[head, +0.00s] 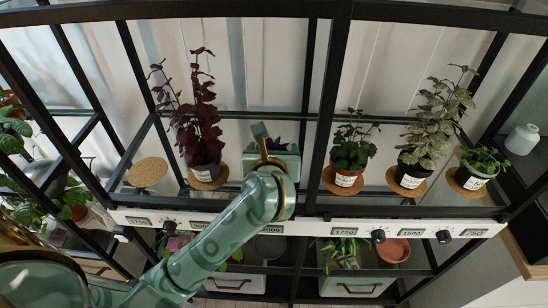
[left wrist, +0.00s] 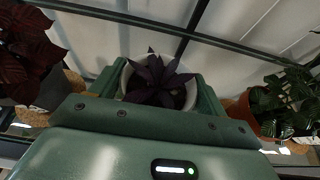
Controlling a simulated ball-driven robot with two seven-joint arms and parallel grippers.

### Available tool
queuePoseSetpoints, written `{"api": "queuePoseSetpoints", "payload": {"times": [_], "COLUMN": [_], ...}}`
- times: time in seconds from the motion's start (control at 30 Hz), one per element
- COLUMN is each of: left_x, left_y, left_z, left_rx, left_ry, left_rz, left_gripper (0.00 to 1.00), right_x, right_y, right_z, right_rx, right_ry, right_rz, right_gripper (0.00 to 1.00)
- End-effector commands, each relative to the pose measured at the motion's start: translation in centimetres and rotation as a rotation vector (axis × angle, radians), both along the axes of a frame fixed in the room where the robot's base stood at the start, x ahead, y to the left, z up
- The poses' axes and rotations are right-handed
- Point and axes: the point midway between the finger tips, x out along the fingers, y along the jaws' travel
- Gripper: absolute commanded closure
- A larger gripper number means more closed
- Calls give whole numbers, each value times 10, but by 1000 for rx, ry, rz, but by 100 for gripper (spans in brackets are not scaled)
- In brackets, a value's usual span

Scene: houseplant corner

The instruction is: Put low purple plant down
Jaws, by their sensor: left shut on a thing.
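The low purple plant (left wrist: 160,82), with pointed dark leaves in a pale round pot, sits between the two green fingers of my left gripper (left wrist: 158,92) in the left wrist view. The fingers are shut on the pot from both sides. In the head view my left gripper (head: 272,153) is over the upper shelf, between the tall dark-red plant and the leafy plant in a terracotta pot. Only a few purple leaves (head: 277,144) show there; the pot is hidden behind the gripper. I cannot tell whether the pot touches the shelf. My right gripper is out of view.
An empty cork coaster (head: 148,171) lies at the shelf's left. The tall dark-red plant (head: 197,120) stands close on the left, the terracotta-potted plant (head: 349,150) on the right. Farther right are a variegated plant (head: 432,125) and a small green plant (head: 478,165). Black frame bars (head: 328,100) cross nearby.

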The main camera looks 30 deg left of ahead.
Motion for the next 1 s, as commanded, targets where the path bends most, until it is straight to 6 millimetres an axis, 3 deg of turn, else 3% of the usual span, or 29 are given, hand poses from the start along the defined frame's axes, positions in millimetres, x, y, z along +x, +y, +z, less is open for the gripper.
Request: {"api": "queuePoseSetpoints", "payload": {"times": [0.03,0.1,0.47,0.5,0.57,0.9,1.0], "left_x": [0,0,0,0,0,0,-10], "left_y": [0,0,0,0,0,0,-5], "left_z": [-11,-16,-18,-19,-18,-14,-10], "left_rx": [2,2,0,0,0,0,-1], "left_ry": [2,0,-2,0,-1,-2,1], "left_rz": [0,-1,0,0,0,0,-1], "left_gripper": [57,57,57,22,6,3,3], "right_x": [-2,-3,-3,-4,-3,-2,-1], "right_y": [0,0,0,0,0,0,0], "right_z": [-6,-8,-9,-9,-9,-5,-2], "right_rx": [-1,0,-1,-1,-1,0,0], "right_ry": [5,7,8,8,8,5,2], "right_rz": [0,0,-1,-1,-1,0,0], "right_gripper": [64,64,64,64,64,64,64]}}
